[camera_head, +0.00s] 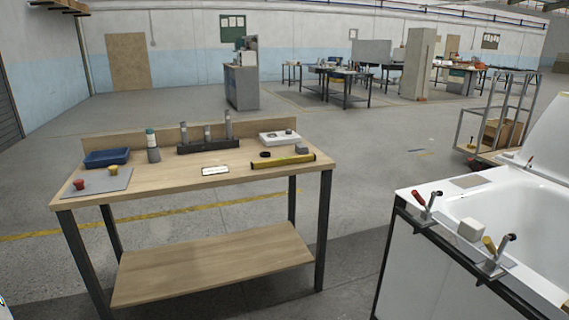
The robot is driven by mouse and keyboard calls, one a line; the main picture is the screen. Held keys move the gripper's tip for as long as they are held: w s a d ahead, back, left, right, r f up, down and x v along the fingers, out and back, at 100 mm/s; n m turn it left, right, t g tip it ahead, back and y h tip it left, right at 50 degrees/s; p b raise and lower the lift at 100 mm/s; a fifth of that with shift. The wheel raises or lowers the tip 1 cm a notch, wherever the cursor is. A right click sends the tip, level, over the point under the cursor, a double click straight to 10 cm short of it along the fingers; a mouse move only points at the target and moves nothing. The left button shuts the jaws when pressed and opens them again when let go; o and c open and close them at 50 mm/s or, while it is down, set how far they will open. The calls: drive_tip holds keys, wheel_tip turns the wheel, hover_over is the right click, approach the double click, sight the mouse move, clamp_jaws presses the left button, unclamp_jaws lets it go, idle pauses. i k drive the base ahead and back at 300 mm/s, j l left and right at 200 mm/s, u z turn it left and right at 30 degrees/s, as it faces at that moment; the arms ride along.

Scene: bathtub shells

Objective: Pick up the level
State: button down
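The level (283,162) is a long yellow bar with dark ends. It lies flat near the right end of the wooden workbench top (190,180), close to the front edge and slightly slanted. A small grey block (301,148) and a dark round item (265,154) lie just behind it, and a white case (279,138) sits farther back. My gripper is not in view, and nothing holds the level.
The bench also bears a blue tray (107,158), a bottle (152,146), a dark rack (208,146), a grey plate (98,184) and a white card (215,170). A white bathtub shell (505,215) with clamps stands at right. Floor between them is clear.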

sight(279, 162)
drive_tip(key=i+j, duration=0.25)
drive_tip(key=i, duration=0.25)
drive_tip(key=i+j, duration=0.25)
drive_tip(key=i, duration=0.25)
drive_tip(key=i+j, duration=0.2)
drive_tip(key=i, duration=0.35)
drive_tip(key=i+j, duration=0.25)
drive_tip(key=i, duration=0.75)
